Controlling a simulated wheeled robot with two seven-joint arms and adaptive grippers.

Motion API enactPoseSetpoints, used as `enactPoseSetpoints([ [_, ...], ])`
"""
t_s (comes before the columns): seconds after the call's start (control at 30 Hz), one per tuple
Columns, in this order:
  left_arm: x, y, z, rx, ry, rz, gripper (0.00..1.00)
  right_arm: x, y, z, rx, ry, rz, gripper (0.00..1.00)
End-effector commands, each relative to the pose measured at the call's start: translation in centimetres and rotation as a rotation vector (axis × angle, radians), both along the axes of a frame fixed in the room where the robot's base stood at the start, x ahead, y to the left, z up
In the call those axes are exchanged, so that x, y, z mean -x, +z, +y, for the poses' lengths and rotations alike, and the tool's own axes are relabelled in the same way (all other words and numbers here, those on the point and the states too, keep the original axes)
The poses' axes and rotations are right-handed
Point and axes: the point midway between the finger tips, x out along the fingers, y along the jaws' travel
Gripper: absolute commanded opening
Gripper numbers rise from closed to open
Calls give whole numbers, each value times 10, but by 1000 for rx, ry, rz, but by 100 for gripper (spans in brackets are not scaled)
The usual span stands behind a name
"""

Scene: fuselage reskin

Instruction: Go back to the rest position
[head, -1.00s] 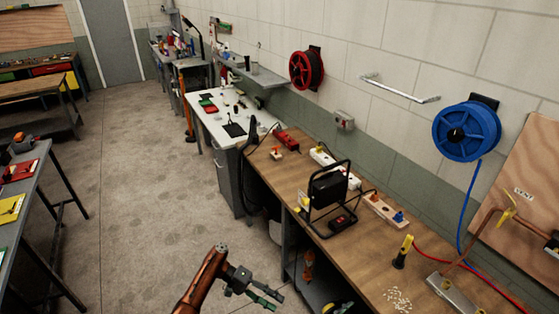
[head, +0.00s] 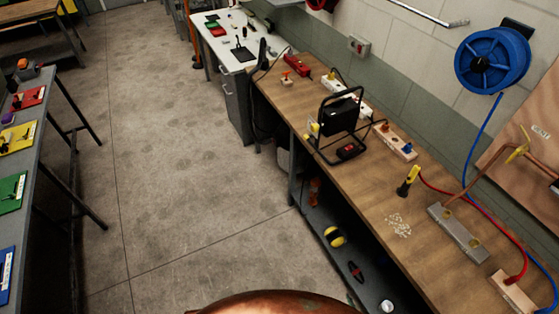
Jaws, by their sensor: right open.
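A rounded copper-coloured link of my own arm (head: 280,303) fills the bottom middle of the head view, close to the camera. No gripper fingers show in the head view now. Nothing held can be seen. The wooden workbench (head: 385,235) runs along the wall at the right, beyond the arm link.
On the workbench stand a black-framed lamp (head: 340,118), a power strip (head: 395,143), a yellow-handled tool (head: 408,181) and a grey metal block (head: 458,232). A blue hose reel (head: 492,60) hangs on the wall. A table with coloured trays (head: 16,137) stands left. The floor (head: 180,165) between is clear.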

Motion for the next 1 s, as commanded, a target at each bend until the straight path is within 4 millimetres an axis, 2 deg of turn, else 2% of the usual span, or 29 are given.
enactPoseSetpoints([
  [0.03,27,-8,7,-29,-17,-4,44,30,-25,-8,1,9,92,60],
  [0.17,79,-20,25,-97,-76,-30,44,108,-77,-27,2,13,322,60],
  [0.2,94,-23,28,-113,-96,-39,44,133,-91,-34,5,7,394,60],
  [0.3,128,-26,34,-146,-146,-61,44,194,-116,-52,18,-12,559,60],
  [0.4,156,-28,36,-166,-192,-80,44,248,-132,-69,34,-40,696,60],
  [0.5,175,-28,37,-178,-226,-96,44,288,-139,-81,52,-63,796,60],
  [0.6,186,-27,38,-183,-247,-106,44,311,-142,-87,64,-79,852,60],
  [0.7,190,-27,38,-186,-257,-110,44,320,-143,-91,69,-86,875,60],
  [1.0,191,-27,38,-185,-258,-109,44,321,-143,-91,69,-86,876,60],
])
